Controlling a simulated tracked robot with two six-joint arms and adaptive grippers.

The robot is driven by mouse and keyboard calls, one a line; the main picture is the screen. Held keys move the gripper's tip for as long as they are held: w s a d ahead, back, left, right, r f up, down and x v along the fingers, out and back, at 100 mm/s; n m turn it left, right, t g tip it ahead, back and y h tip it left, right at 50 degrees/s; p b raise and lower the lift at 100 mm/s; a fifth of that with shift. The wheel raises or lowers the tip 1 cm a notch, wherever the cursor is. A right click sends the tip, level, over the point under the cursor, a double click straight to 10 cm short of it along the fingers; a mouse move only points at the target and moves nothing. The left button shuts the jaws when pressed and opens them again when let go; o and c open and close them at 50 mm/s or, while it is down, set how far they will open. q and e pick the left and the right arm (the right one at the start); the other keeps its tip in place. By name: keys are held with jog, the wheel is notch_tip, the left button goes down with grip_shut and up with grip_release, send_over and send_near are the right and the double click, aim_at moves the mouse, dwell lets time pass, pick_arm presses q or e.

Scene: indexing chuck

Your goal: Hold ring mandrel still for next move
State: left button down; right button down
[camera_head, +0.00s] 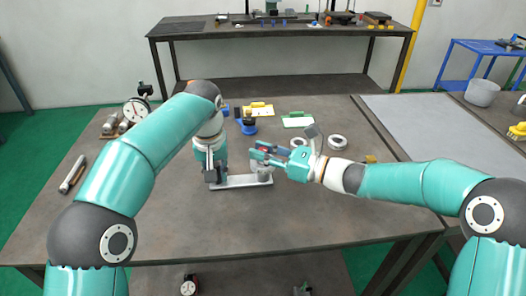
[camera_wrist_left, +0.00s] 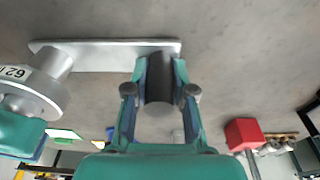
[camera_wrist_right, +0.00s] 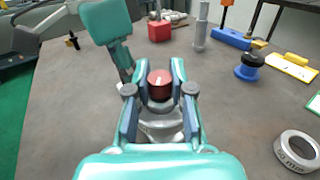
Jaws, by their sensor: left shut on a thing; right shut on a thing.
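The ring mandrel fixture, a flat silver plate (camera_head: 237,182) on the table, has an upright dark grip post (camera_wrist_left: 159,80) at one end. At its other end is a silver round body (camera_wrist_left: 38,92) with a ring-like flange and a label, part of which reads 62. My left gripper (camera_wrist_left: 159,92) is shut on the dark post; in the head view its arm (camera_head: 213,165) hides the post. My right gripper (camera_wrist_right: 159,92) is shut on a red-brown knob (camera_wrist_right: 160,84) on top of the silver body, which also shows in the head view (camera_head: 264,176).
Loose silver rings (camera_head: 338,142) (camera_wrist_right: 297,150) lie to the right. A blue-based part (camera_head: 248,127), a yellow clipboard (camera_head: 260,109) and a green-edged one (camera_head: 296,119) lie behind. A dial gauge (camera_head: 136,109) stands at the left. A red block (camera_wrist_right: 159,30) is beyond the left gripper.

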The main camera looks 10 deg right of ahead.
aim_at(263, 149)
jog(key=shift+n+g+y, duration=0.9)
jog(key=shift+n+g, duration=0.6)
jog(key=shift+g, duration=0.5)
jog(key=c, duration=1)
grip_release()
notch_tip(263, 149, up, 10)
